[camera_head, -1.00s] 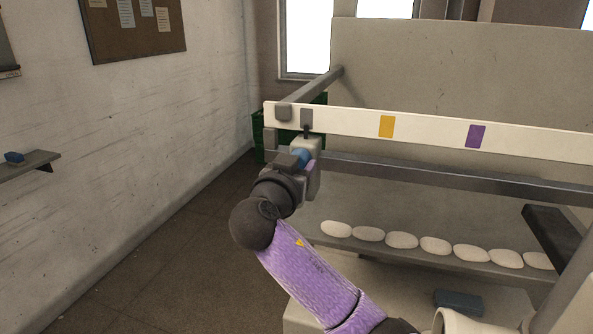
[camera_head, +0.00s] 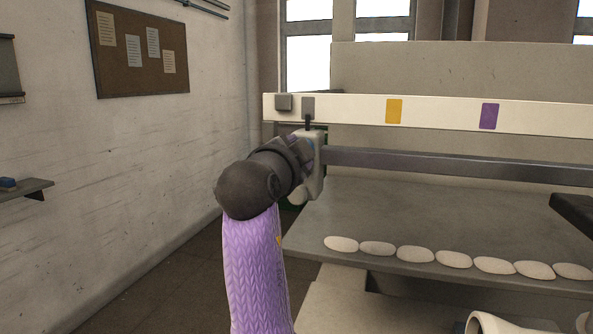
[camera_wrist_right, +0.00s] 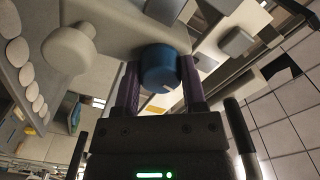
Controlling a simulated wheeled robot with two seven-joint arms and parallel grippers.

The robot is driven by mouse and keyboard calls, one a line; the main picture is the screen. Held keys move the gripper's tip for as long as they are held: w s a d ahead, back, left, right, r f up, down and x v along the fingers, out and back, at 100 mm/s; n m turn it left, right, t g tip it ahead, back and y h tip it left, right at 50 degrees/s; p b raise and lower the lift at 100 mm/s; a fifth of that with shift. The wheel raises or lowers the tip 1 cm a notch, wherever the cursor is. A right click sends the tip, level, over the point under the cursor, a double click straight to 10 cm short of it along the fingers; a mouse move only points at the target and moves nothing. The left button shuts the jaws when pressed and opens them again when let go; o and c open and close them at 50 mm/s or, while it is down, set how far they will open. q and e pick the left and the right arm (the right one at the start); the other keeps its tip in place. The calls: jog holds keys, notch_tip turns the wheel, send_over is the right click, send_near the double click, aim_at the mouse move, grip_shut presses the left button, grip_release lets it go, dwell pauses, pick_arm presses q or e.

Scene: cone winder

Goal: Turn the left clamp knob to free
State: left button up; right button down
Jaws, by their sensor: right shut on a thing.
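The blue clamp knob (camera_wrist_right: 160,70) sits between the two purple fingers of my right gripper (camera_wrist_right: 157,88) in the right wrist view, and the fingers are shut on it. A short pale mark shows on the knob's near edge. The knob is on a pale clamp body (camera_wrist_right: 120,25) with a rounded grey-white part at its left. In the head view the clamp (camera_head: 316,172) hangs at the left end of the rail, below the white beam. My right gripper (camera_head: 306,152) is against it and largely hides the knob. My left gripper is not in view.
The white beam (camera_head: 350,107) carries yellow (camera_head: 394,111) and purple (camera_head: 489,117) patches. A dark rail (camera_head: 430,165) runs below it. Several pale oval pieces (camera_head: 415,254) line the grey shelf's front edge (camera_head: 330,224). Open floor lies left, along the wall.

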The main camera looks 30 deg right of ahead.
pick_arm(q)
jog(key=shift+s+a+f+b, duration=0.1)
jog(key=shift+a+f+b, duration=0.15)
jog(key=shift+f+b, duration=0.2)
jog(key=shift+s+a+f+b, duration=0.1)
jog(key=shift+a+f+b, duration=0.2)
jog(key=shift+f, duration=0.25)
pick_arm(e)
jog(key=shift+m, duration=1.9)
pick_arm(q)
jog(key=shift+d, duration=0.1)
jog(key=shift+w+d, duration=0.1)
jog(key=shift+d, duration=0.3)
pick_arm(e)
jog(key=shift+c, duration=0.7)
grip_release()
jog(key=shift+a, duration=0.15)
pick_arm(q)
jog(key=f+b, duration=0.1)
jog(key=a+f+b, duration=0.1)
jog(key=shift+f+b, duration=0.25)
jog(key=shift+b, duration=0.05)
pick_arm(e)
jog(key=v, duration=0.9)
jog(key=shift+s+a, duration=0.3)
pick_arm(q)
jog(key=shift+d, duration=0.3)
